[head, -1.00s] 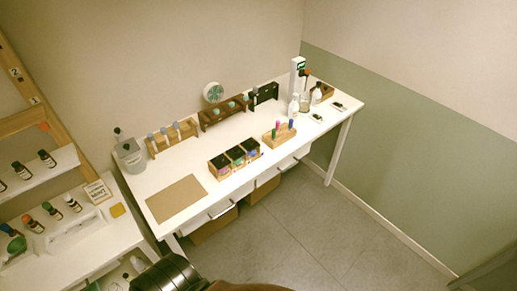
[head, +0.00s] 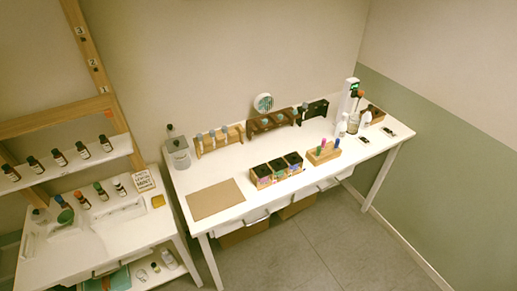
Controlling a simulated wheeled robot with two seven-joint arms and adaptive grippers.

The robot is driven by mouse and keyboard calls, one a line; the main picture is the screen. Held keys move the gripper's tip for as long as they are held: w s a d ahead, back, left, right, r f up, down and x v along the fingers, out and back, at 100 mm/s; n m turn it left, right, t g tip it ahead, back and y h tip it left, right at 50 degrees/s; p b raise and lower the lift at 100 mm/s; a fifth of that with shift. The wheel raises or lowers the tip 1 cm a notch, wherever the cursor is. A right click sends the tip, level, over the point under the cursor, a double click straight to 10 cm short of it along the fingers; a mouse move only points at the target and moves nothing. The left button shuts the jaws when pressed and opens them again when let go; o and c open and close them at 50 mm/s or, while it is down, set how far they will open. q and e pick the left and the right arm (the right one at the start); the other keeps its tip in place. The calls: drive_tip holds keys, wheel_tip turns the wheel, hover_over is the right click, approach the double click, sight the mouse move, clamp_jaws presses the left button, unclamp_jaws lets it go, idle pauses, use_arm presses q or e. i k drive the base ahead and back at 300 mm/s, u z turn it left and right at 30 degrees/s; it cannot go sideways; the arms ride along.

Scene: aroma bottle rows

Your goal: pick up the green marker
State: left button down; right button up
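The green marker (head: 317,151) appears as a small dark green shape at the left end of the light wooden holder (head: 324,157), toward the front right of the white table (head: 225,168). A pink marker (head: 323,144) and a blue marker (head: 337,143) stand upright in the same holder. Neither of my grippers shows in the head view.
Three dark-topped boxes (head: 277,170) stand left of the holder. A brown mat (head: 215,199) lies at the table's left. Wooden racks with bottles (head: 218,138) line the back. A white shelf (head: 70,165) with bottles is at far left. Floor (head: 330,240) in front is clear.

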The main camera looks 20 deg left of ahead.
sight(319, 148)
drive_tip(key=u, duration=0.8)
drive_tip(key=i, duration=0.4)
